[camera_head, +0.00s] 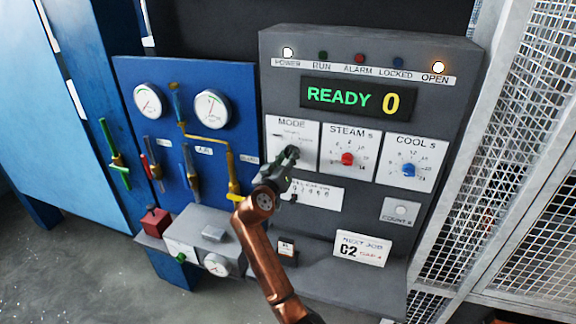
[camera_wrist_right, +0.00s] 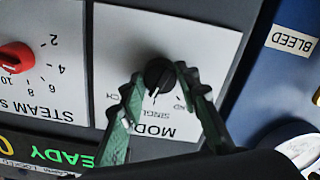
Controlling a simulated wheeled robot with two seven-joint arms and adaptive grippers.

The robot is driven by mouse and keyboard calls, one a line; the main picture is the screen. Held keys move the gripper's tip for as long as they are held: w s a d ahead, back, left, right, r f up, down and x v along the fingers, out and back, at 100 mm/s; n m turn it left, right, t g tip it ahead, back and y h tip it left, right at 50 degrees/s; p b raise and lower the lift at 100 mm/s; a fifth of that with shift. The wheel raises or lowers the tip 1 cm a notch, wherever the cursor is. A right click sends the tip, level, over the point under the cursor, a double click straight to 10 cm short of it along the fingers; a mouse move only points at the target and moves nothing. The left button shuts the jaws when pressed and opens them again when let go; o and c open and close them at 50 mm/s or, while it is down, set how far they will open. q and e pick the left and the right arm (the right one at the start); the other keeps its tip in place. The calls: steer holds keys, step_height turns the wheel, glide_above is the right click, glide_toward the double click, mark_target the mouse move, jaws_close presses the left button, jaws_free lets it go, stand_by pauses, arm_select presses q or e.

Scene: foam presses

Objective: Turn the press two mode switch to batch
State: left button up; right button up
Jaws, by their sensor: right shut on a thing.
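The mode switch is a black round knob (camera_wrist_right: 160,72) on the white MODE plate (camera_head: 291,133), left of the steam dial on the grey press panel. In the wrist view, which is upside down, its white pointer line aims roughly at the word SINGLE. A label ending in CH shows partly behind one finger. My right gripper (camera_wrist_right: 160,82) is shut on the knob, with one green finger on each side. In the head view the right gripper (camera_head: 288,160) covers most of the knob. My left gripper is not in view.
A red steam knob (camera_head: 347,159) and a blue cool knob (camera_head: 408,170) sit to the right. The display (camera_head: 358,98) reads READY 0. A blue panel (camera_head: 124,85) with gauges and valves stands at left, a mesh fence (camera_head: 530,130) at right.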

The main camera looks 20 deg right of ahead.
steer(key=shift+f+m+b, duration=0.1)
steer(key=shift+m+b, duration=2.6)
steer(key=shift+b, duration=0.15)
steer(key=o, duration=1.2)
steer(key=shift+c, duration=0.2)
steer(key=v, duration=1.2)
